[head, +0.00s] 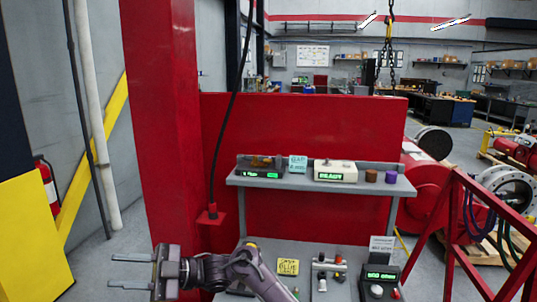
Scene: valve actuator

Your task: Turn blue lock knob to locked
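I cannot make out a blue lock knob in the head view. A yellow card (288,267) with small print lies on the lower grey bench (312,252). Beside it is a silver fitting (328,266) with small red and dark parts, too small to tell in detail. My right gripper (130,272) is at the lower left, left of the bench and apart from it. Its two fingers are spread and point left, with nothing between them. My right forearm covers part of the bench's left side. My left gripper is not in view.
An upper grey shelf (320,188) holds two display boxes, a cyan card (298,164), and a brown and a purple cylinder (391,177). A black display unit (379,282) stands on the lower bench's right. A red column (165,120) and red frame (450,240) flank the bench.

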